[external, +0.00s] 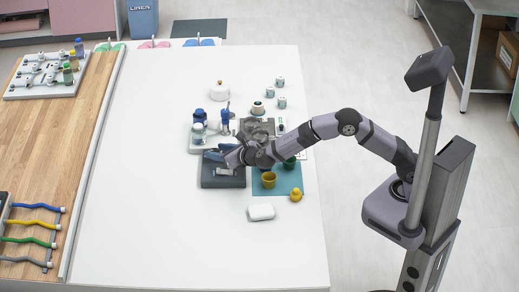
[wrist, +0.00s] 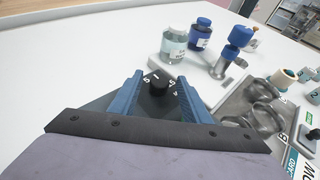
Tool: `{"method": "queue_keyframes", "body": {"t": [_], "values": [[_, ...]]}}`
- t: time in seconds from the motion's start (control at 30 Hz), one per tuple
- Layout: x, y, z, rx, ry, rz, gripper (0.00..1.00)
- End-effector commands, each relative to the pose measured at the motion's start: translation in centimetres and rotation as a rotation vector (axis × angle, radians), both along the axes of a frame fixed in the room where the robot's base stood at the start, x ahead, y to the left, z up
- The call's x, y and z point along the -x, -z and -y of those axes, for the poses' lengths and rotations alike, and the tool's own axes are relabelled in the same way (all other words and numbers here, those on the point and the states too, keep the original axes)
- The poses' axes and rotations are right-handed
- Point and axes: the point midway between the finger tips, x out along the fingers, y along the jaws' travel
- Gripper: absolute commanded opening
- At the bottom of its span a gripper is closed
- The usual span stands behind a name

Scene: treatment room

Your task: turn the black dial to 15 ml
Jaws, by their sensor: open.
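The black dial (wrist: 157,84) is a small dark knob in the wrist view, with white numerals around it on a dark plate. Which mark it points to is too small to tell. My gripper (wrist: 159,88) is open, its two blue fingers to the left and right of the dial; whether they touch it I cannot tell. In the external view my gripper (external: 220,156) is low over a dark grey unit (external: 222,183) with a pale panel on its front. The dial is hidden there.
A clear bottle (wrist: 173,45), a dark blue bottle (wrist: 200,33) and a blue-topped fitting (wrist: 238,42) stand behind the dial. A metal tray (wrist: 235,103) with ringed instruments is at right. A teal mat (external: 286,184) holds cups. The table's left half is clear.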

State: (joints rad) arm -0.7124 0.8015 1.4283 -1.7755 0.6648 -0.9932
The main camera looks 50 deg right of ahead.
Motion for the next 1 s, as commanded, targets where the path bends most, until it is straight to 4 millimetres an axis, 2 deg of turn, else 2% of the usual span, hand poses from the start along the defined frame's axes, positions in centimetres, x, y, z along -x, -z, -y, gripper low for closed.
{"method": "queue_keyframes", "body": {"t": [0.3,0.47,0.5,0.73,1.0], "values": [[-0.19,0.09,-0.01,0.0,-0.001,0.0,0.43],[-0.17,0.08,-0.01,0.0,0.0,0.0,0.05],[-0.18,0.07,-0.01,0.0,0.0,0.0,0.02],[-0.26,-0.24,-0.18,0.0,0.028,0.002,0.02],[-0.4,-0.43,-0.54,0.0,0.18,0.007,0.02]]}}
